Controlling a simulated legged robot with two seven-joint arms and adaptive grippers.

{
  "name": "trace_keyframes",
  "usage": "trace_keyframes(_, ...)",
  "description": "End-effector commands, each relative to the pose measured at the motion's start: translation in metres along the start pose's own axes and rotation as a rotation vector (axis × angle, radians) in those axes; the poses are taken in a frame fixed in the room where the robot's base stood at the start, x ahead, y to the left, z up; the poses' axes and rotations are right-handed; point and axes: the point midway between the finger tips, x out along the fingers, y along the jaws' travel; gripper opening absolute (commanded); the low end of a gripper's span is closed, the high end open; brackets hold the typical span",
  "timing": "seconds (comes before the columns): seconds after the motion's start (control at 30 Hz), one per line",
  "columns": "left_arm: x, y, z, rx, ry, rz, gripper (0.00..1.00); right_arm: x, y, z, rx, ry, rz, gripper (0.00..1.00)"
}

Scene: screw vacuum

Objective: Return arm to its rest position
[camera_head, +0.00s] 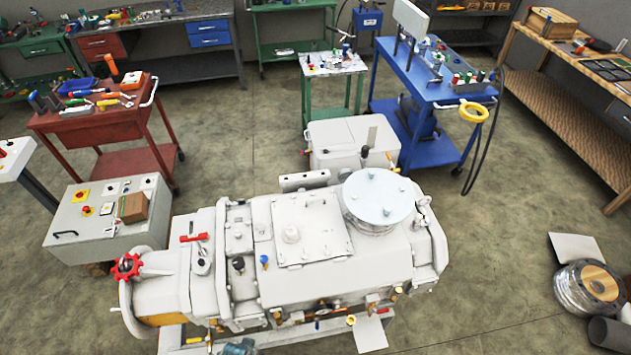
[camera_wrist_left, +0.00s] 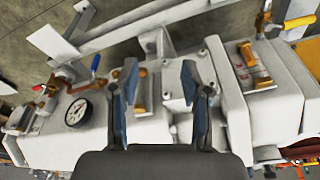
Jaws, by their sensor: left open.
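My left gripper (camera_wrist_left: 160,95) shows in the left wrist view, with its two dark fingers spread apart at left and right. Nothing is clearly held between them. Behind the fingers is the white vacuum machine (camera_wrist_left: 272,110), with brass fittings and a round pressure gauge (camera_wrist_left: 78,112) left of the fingers. I cannot tell whether a finger touches the machine. In the head view the white vacuum machine (camera_head: 305,242) fills the lower middle, with a round pale lid (camera_head: 379,195) and a red handwheel (camera_head: 127,266). Neither arm shows in the head view.
A grey control box (camera_head: 105,222) stands left of the machine. A red cart (camera_head: 92,118) with tools and a blue cart (camera_head: 437,85) stand behind. A wooden bench (camera_head: 575,95) and a metal drum (camera_head: 588,288) are at right.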

Motion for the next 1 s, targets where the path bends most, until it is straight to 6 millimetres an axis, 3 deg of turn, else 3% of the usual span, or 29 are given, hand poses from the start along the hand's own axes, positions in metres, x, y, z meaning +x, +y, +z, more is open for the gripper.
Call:
trace_keyframes(0.03,0.027,0.001,0.011,0.002,-0.016,0.002,0.47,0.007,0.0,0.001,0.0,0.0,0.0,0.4)
trace_keyframes(0.17,0.102,0.005,0.046,0.007,-0.046,0.006,0.47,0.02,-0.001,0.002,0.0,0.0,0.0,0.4)
trace_keyframes(0.3,0.19,0.009,0.113,0.016,-0.087,0.011,0.47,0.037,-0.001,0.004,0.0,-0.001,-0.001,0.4)
trace_keyframes(0.43,0.248,0.012,0.183,0.024,-0.122,0.016,0.47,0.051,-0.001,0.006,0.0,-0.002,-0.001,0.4)
trace_keyframes(0.6,0.283,0.013,0.258,0.033,-0.155,0.018,0.47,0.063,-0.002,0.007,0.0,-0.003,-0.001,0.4)
trace_keyframes(0.7,0.289,0.013,0.282,0.036,-0.162,0.019,0.47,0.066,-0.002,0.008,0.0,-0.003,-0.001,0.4)
trace_keyframes(0.8,0.29,0.012,0.293,0.038,-0.167,0.019,0.47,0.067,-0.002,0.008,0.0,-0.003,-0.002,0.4)
trace_keyframes(1.0,0.289,0.012,0.295,0.038,-0.167,0.019,0.47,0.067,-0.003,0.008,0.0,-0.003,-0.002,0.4)
